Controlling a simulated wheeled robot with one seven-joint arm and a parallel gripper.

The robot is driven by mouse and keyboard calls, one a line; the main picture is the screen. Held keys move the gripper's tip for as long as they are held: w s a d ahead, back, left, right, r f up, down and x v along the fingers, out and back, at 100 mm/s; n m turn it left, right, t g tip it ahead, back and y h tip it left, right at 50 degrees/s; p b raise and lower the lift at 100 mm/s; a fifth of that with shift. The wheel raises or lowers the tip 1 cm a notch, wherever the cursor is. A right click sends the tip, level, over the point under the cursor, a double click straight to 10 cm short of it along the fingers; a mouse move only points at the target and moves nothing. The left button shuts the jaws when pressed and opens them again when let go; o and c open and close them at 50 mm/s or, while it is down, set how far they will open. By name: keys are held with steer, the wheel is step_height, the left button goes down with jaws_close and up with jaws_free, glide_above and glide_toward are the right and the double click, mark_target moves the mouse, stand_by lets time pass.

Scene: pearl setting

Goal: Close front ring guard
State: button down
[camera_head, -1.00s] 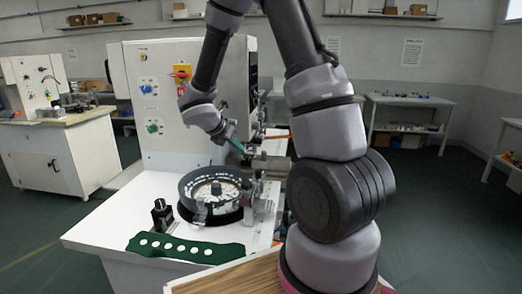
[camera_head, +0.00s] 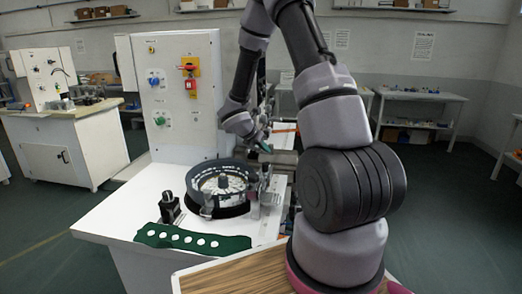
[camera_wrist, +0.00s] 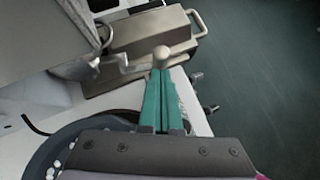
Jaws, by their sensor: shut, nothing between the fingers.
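A round dial (camera_head: 222,183) ringed by a dark raised wall (camera_head: 197,176) stands on the white machine table; I cannot tell for certain which part is the front ring guard. Part of the dark ring (camera_wrist: 42,158) shows at the lower left in the wrist view. My gripper (camera_head: 266,147) is behind and right of the dial, above a grey metal block. In the wrist view its green fingers (camera_wrist: 161,76) are together and empty. A pale round knob (camera_wrist: 161,57) appears right at their tips; contact is unclear. A metal cover with a bar handle (camera_wrist: 150,34) lies beyond.
A green strip with white discs (camera_head: 192,239) and a small black post (camera_head: 170,207) are at the table's front left. The control cabinet (camera_head: 175,95) with coloured switches rises behind. Small metal fittings (camera_head: 266,190) stand right of the dial. Floor right of the machine is open.

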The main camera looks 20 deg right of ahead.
steer(key=shift+d, duration=0.1)
steer(key=shift+w+d+n+t, duration=0.25)
steer(key=shift+d+n+t, duration=0.15)
steer(key=shift+d+n, duration=0.15)
steer(key=shift+w+d+y, duration=0.3)
steer(key=shift+a, duration=0.1)
